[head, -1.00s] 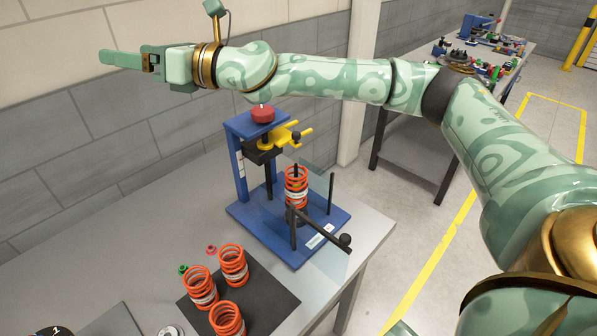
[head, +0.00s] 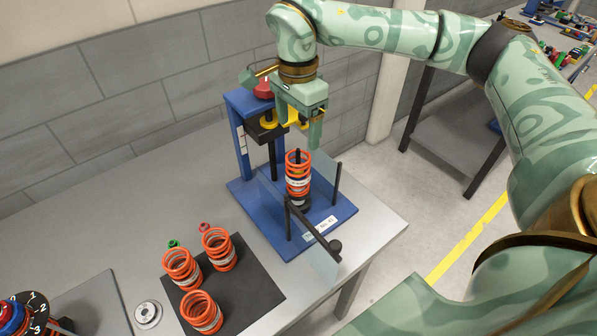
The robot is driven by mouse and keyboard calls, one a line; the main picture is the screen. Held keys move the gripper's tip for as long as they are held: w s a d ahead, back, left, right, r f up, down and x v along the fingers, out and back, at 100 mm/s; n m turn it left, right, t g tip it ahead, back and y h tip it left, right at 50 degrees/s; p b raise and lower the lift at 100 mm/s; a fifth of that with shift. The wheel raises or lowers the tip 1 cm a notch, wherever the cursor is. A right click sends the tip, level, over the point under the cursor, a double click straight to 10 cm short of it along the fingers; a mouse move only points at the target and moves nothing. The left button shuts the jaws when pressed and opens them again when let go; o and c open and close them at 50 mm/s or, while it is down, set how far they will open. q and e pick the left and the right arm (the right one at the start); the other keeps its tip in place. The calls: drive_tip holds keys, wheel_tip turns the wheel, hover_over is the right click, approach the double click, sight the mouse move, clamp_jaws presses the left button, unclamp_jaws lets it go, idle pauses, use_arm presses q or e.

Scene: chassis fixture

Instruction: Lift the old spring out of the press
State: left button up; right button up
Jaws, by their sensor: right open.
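The old spring (head: 298,178), orange with a pale label band, stands upright around a dark rod on the press base. A clear guard (head: 318,252) with a black bar and knob is at the front of the press. My right gripper (head: 302,124) is open, pointing down just above the spring, apart from it and in front of the press head. My left gripper is not in view.
Three orange springs (head: 219,250) stand on a black mat (head: 250,292) at the front, with small green and red parts behind them. A dial (head: 30,308) sits at the lower left. The table's left side (head: 90,235) is clear.

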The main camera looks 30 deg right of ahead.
sight(298, 168)
wheel_tip(298, 168, down, 8)
drive_tip(key=shift+f+b, duration=0.25)
drive_tip(key=shift+b, duration=0.3)
drive_tip(key=f, duration=0.3)
drive_tip(key=w+f, duration=0.1)
drive_tip(key=f, duration=0.1)
drive_tip(key=shift+d+f+b, duration=0.3)
drive_tip(key=shift+d+b, duration=0.05)
drive_tip(key=shift+b, duration=0.05)
drive_tip(key=shift+r, duration=0.1)
drive_tip(key=c, duration=1.3)
